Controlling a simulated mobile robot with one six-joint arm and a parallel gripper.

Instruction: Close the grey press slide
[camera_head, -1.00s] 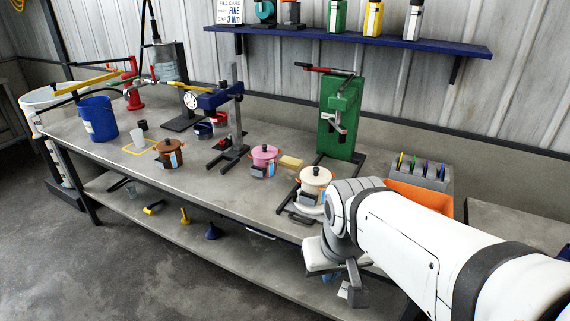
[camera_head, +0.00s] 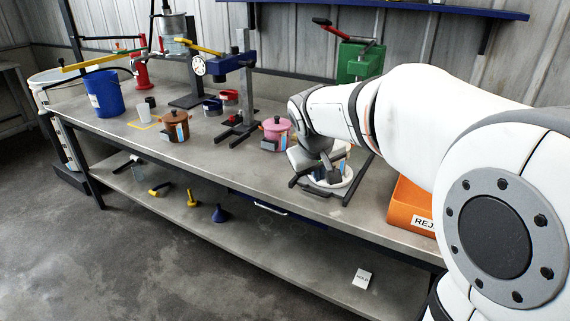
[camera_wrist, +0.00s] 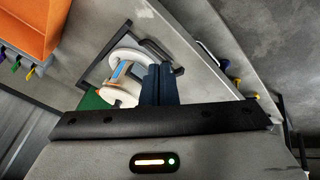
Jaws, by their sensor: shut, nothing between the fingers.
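The green press (camera_head: 360,62) stands at the back of the bench, partly hidden by my arm. A dark grey frame (camera_head: 345,201) extends forward from its foot, with a white pot (camera_head: 345,177) inside it. I cannot tell for sure which part is the grey slide. My gripper (camera_head: 326,172) is over the pot and frame, shut and empty. In the wrist view, its closed fingers (camera_wrist: 157,72) overlap the right side of the white pot (camera_wrist: 127,54). Whether they touch it or the frame (camera_wrist: 110,44) is unclear.
A pink pot (camera_head: 276,134) stands just left of my gripper, near the blue press (camera_head: 238,62). A brown pot (camera_head: 174,126) and blue bucket (camera_head: 101,94) are farther left. An orange reject bin (camera_head: 408,205) is at right. The front bench strip is clear.

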